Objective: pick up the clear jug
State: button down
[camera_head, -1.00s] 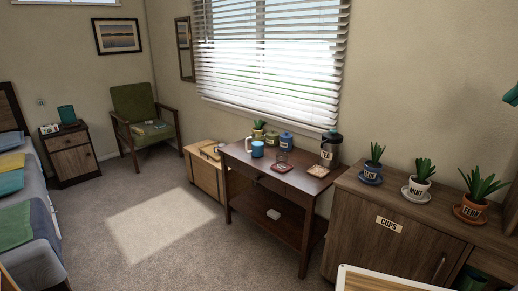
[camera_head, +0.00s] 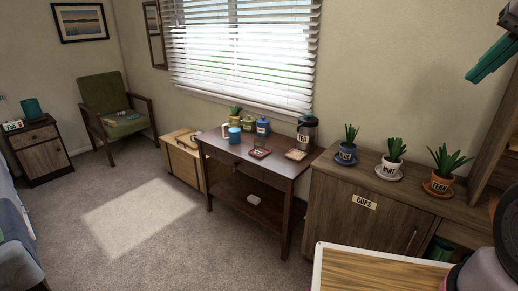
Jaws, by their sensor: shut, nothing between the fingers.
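I cannot make out a clear jug for certain. A grey, see-through-looking vessel with a dark lid and a TEA label (camera_head: 307,133) stands at the back right of the dark side table (camera_head: 268,163). A small clear glass (camera_head: 260,150) stands on a red coaster on the same table. My gripper (camera_head: 484,68), with teal fingers, is shut and empty at the upper right, partly cut off by the picture edge. It is well apart from the table items.
A wooden cabinet (camera_head: 340,216) labelled CUPS bears several potted plants at right. A pale-edged wooden board (camera_head: 372,272) is at the front. Green and blue canisters stand behind the mug. The carpet (camera_head: 150,235) at left is clear.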

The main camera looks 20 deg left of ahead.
aim_at(234, 125)
jog(key=i+j+u, duration=0.1)
jog(key=i+j, duration=0.2)
jog(key=j, duration=0.3)
jog(key=i+j, duration=0.3)
jog(key=j, duration=0.25)
jog(key=i+j+u, duration=0.15)
jog(key=i+j, duration=0.15)
jog(key=j, duration=0.3)
jog(key=i+j+u, duration=0.1)
jog(key=i+j, duration=0.2)
jog(key=j, duration=0.2)
jog(key=i+j+u, duration=0.1)
jog(key=i+j, duration=0.3)
jog(key=j, duration=0.15)
